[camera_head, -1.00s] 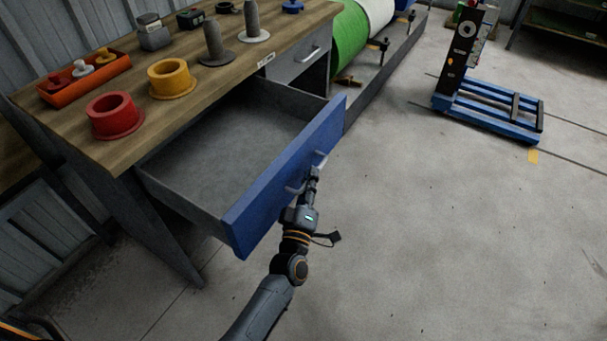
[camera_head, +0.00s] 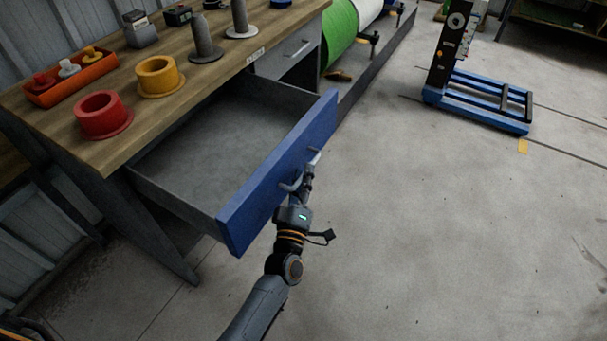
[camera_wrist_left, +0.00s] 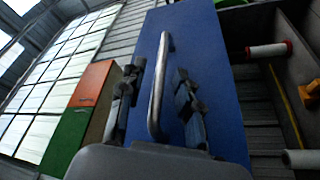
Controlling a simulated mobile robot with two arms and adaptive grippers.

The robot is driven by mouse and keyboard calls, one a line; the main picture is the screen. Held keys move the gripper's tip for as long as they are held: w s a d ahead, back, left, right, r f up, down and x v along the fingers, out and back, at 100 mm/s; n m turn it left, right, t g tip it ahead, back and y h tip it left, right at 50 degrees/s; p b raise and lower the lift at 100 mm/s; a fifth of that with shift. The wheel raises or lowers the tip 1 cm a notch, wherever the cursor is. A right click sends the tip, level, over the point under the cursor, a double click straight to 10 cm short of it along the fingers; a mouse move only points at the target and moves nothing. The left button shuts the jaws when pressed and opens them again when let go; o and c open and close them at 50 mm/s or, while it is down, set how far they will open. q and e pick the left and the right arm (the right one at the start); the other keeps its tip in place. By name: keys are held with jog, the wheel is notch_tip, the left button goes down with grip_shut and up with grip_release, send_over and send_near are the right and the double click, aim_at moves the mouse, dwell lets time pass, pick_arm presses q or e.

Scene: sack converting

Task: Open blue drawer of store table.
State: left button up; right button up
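The store table (camera_head: 195,95) has a wooden top and stands at the left in the head view. Its blue drawer (camera_head: 250,212) is pulled well out, and the grey inside (camera_head: 210,150) is empty. A metal bar handle (camera_head: 285,186) is on the blue front; it also shows in the left wrist view (camera_wrist_left: 156,90). My left gripper (camera_head: 308,172) is at the handle. In the left wrist view its fingers (camera_wrist_left: 157,100) stand apart on either side of the bar, with gaps visible. My right gripper is not in view.
On the tabletop are a red flanged ring (camera_head: 101,116), a yellow ring (camera_head: 160,76), an orange tray (camera_head: 70,80) and grey spindles. A grey drawer (camera_head: 290,50) beside the blue one is shut. A blue-based lift (camera_head: 480,105) stands at the right. The floor between is clear.

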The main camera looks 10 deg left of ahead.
pick_arm(q)
jog(key=v, duration=1.1)
jog(key=shift+s, duration=0.15)
jog(key=shift+f, duration=0.1)
